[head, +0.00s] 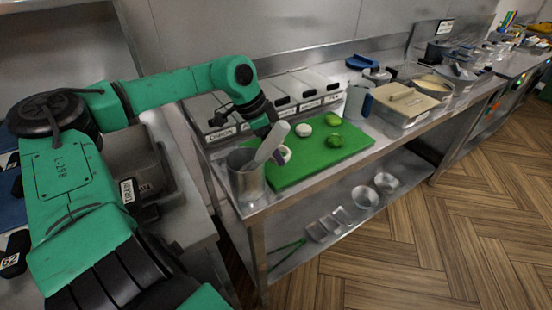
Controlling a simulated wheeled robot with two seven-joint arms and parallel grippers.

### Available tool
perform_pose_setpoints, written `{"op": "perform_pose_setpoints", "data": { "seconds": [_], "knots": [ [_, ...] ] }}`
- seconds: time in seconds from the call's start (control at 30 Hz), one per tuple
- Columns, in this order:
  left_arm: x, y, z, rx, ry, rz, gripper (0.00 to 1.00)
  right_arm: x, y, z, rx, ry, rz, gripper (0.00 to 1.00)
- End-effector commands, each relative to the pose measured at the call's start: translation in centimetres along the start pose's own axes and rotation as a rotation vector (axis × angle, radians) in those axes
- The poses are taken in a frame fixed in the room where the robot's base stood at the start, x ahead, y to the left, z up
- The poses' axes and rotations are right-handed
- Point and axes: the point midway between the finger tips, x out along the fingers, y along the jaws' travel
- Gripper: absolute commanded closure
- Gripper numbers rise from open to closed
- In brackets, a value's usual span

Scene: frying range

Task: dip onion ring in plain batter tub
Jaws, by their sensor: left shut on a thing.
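My left gripper (275,146) reaches down over the near left part of a green cutting board (312,163). Its fingers are partly hidden behind a pale, flat tool handle. It is shut on a small pale round piece with a purple edge (285,154), which looks like the onion ring; the contact is not clear. A tub with a beige top (402,103) stands right of the board, and an open tub with pale contents (434,84) stands behind it. No label shows which holds plain batter. My right gripper is not in view.
A metal container (246,180) with the pale tool handle (272,141) leaning out stands at the counter's near left corner. Labelled bins (312,100) line the back. Metal bowls (365,196) sit on the lower shelf.

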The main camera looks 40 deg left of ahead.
Motion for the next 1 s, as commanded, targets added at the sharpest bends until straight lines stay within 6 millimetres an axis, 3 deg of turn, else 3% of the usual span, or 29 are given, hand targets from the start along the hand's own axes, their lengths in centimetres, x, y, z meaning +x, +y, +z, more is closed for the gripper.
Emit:
{"op": "perform_pose_setpoints", "data": {
  "seconds": [0.3, 0.5, 0.67, 1.0],
  "knots": [
    [-9.2, -0.1, -3.8, 0.000, -0.003, -0.007, 0.56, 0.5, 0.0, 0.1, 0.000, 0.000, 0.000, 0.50],
    [-13.7, 0.0, -5.6, -0.001, -0.003, -0.003, 0.56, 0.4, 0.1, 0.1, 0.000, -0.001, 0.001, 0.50],
    [-14.8, 0.0, -6.2, 0.002, 0.000, -0.001, 0.56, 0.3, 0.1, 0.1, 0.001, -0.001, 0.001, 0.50],
    [-14.4, 0.0, -6.0, 0.000, 0.000, 0.001, 0.56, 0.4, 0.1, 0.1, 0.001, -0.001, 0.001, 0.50]
  ]
}}
